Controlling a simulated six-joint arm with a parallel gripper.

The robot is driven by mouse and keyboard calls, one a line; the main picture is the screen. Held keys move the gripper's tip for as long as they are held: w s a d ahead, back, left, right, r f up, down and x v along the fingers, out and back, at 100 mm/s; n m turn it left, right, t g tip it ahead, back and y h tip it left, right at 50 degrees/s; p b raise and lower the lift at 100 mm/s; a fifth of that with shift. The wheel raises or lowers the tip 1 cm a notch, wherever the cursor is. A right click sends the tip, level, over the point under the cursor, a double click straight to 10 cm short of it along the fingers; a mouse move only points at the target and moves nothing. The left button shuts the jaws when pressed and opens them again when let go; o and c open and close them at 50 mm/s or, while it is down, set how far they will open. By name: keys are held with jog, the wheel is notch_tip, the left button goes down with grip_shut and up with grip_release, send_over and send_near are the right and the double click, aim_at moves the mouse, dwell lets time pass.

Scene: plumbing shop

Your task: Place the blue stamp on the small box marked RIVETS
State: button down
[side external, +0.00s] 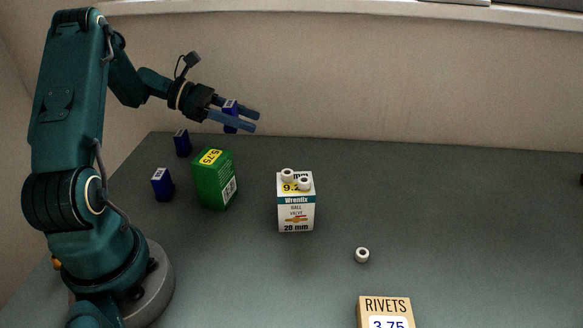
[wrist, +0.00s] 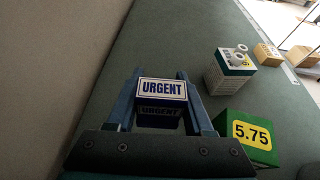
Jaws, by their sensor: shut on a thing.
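My gripper (side external: 252,121) is raised above the far left of the table, its two blue fingers shut on a dark blue stamp (side external: 230,108). In the wrist view the held stamp (wrist: 162,91) shows a white face reading URGENT, between the fingertips (wrist: 160,77). The small tan box marked RIVETS (side external: 385,306) stands at the bottom edge of the side view, partly cut off, far from my gripper. Its top looks bare. In the wrist view two tan boxes show far off at the upper right; their lettering cannot be read.
Two more blue stamps (side external: 182,143) (side external: 162,184) stand at the left of the table. A green box (side external: 215,180) and a white Wrenfix box (side external: 296,212) with two small white rings on top stand mid-table. Another ring (side external: 362,255) lies right of them.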

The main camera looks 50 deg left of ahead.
jog(key=shift+s+a+r, duration=0.2)
jog(key=shift+s+r, duration=0.05)
jog(key=shift+r, duration=0.05)
jog(key=w+d+r+m+g+h, duration=0.25)
jog(key=d+m+g+h, duration=0.2)
jog(key=d, duration=0.75)
jog(key=m+g+y, duration=0.1)
jog(key=m+g, duration=0.9)
jog(key=g, duration=0.1)
send_over(385, 324)
jog(key=d, duration=0.2)
jog(key=shift+n, duration=0.25)
jog(key=f, duration=0.5)
jog(key=shift+a+f, duration=0.2)
jog(key=shift+s+d+f+t, duration=0.15)
jog(key=shift+d+f+t, duration=0.1)
jog(key=shift+d+f, duration=0.15)
jog(key=shift+f, duration=1.9)
